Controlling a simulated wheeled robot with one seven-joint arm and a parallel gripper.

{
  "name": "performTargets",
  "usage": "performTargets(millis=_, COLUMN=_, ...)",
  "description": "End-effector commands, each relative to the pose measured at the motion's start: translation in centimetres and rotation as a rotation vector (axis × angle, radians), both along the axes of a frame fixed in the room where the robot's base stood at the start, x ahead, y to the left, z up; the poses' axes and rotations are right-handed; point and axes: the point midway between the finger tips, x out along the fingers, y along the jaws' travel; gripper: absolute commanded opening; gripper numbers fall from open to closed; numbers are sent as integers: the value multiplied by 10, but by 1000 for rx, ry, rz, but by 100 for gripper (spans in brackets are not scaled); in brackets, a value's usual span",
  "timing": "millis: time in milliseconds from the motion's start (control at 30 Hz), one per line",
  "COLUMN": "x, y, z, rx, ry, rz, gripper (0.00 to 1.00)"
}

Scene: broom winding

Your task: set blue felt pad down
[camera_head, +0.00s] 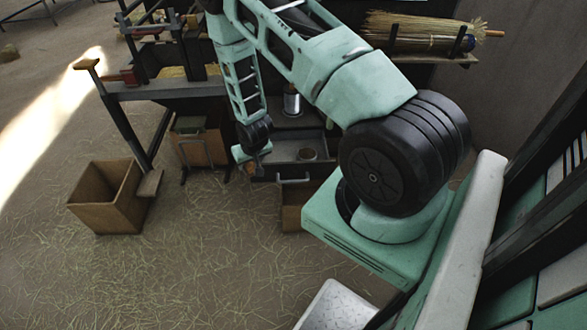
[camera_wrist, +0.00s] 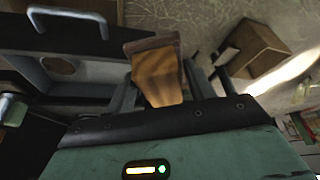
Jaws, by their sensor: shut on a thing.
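My gripper (camera_head: 252,168) hangs low in the head view, at the left front corner of the open drawer. In the wrist view my gripper (camera_wrist: 158,88) is shut on a tan-orange piece (camera_wrist: 160,75) with a darker brown far edge. The piece sits between the two dark fingers. I see no clearly blue felt pad in either view, and cannot tell whether the held piece is the pad. The piece is small and hard to make out in the head view.
The dark drawer (camera_head: 277,150) holds a round tin (camera_head: 307,154) and has a handle (camera_wrist: 70,18). A metal can (camera_head: 292,102) stands above it. A wooden box (camera_head: 104,198) stands on the straw-strewn floor. A broom-straw bundle (camera_head: 415,32) lies on the rack. The middle floor is free.

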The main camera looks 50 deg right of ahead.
Motion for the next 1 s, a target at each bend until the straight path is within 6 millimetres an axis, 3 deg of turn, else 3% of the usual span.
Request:
performTargets(millis=33, x=10, y=-21, z=-20, rx=-1, ry=-9, rz=-58, gripper=32)
performTargets(millis=100, x=20, y=-46, z=-27, rx=0, ry=-9, rz=-133, gripper=32)
performTargets(millis=300, x=37, y=-110, z=-38, rx=-1, ry=-8, rz=-321, gripper=32)
performTargets(millis=433, x=41, y=-139, z=-37, rx=-1, ry=-6, rz=-404, gripper=32)
performTargets(millis=667, x=42, y=-160, z=-38, rx=1, ry=0, rz=-466, gripper=32)
performTargets(millis=1000, x=42, y=-161, z=-89, rx=1, ry=0, rz=-468, gripper=32)
